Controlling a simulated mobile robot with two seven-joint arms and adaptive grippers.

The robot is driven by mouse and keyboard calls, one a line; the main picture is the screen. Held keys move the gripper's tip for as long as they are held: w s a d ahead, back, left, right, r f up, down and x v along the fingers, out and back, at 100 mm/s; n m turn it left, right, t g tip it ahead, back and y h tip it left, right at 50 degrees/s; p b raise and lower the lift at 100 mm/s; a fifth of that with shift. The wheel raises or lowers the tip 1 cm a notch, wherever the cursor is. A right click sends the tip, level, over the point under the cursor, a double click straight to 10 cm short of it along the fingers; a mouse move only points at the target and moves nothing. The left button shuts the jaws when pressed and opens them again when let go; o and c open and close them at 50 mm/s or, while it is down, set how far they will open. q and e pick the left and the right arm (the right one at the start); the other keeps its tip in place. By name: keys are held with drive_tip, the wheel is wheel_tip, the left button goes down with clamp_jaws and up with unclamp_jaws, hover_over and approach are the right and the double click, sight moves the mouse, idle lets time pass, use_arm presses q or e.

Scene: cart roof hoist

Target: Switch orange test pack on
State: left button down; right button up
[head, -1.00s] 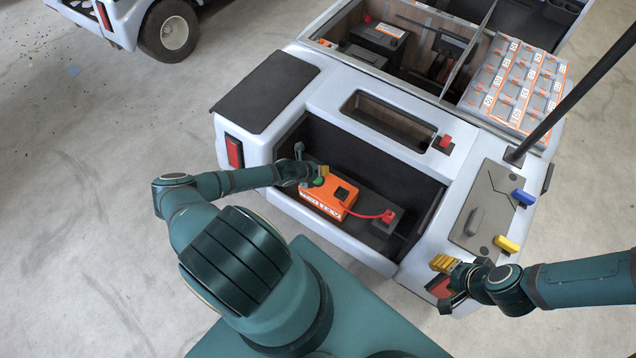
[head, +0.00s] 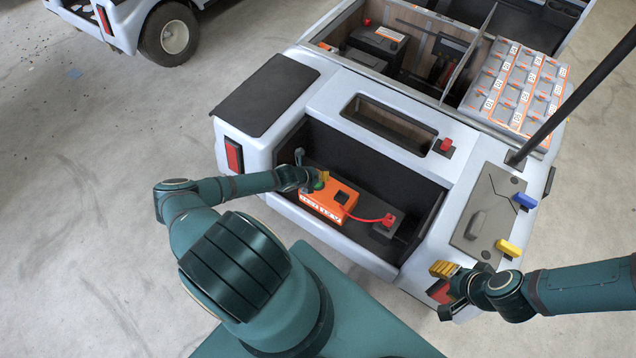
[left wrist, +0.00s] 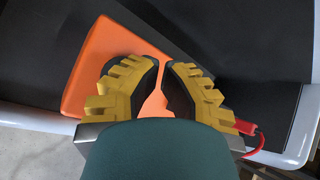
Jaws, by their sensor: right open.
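The orange test pack (head: 330,203) lies in the dark rear bay of the white cart. A small green part (head: 318,185) shows at its left end, and a black part sits on its top. My left gripper (head: 318,177) is over that left end. In the left wrist view its two yellow-padded fingers (left wrist: 163,68) have a narrow gap between them, with the orange pack (left wrist: 108,50) showing below. I cannot tell whether they touch it. My right gripper (head: 443,288) is open and empty at the cart's rear right corner.
A red cable (head: 368,220) runs from the pack to a dark block (head: 385,228) on its right. A red knob (head: 445,145), a yellow handle (head: 508,248) and a blue handle (head: 525,200) stand on the cart. A dark pole (head: 575,98) rises at right.

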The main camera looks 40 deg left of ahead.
use_arm(q)
drive_tip(key=shift+f, duration=0.1)
idle(0.6)
drive_tip(key=shift+f, duration=0.35)
drive_tip(key=shift+f+b, duration=0.4)
drive_tip(key=shift+f, duration=0.1)
idle(0.7)
drive_tip(key=shift+r+p, duration=1)
drive_tip(key=shift+p, duration=0.1)
